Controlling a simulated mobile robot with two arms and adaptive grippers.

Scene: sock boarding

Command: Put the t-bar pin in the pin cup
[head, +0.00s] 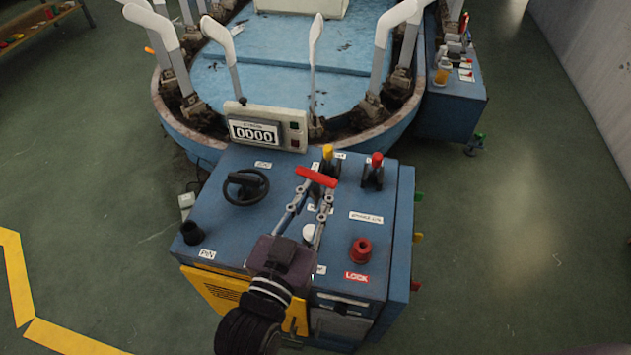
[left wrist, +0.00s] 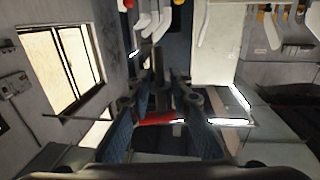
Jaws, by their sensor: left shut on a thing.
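My left gripper (head: 313,190) reaches over the blue console from its front edge, in the head view. It is shut on the red t-bar pin (head: 316,177), whose crossbar shows at the fingertips. The red bar also shows between the fingers in the left wrist view (left wrist: 160,119). The pin's shank cannot be made out. The pin cup (head: 192,232) is a small black cup at the console's left front corner, beside the PIN label (head: 207,254). The gripper is to the right of the cup and farther back, apart from it. My right gripper is not in view.
The console top (head: 240,225) carries a black handwheel (head: 246,185), a yellow-tipped lever (head: 328,152), a red-tipped lever (head: 376,160) and a red knob (head: 361,250) by the LOCK label. A counter display (head: 265,130) stands at the back, before the machine with white sock forms.

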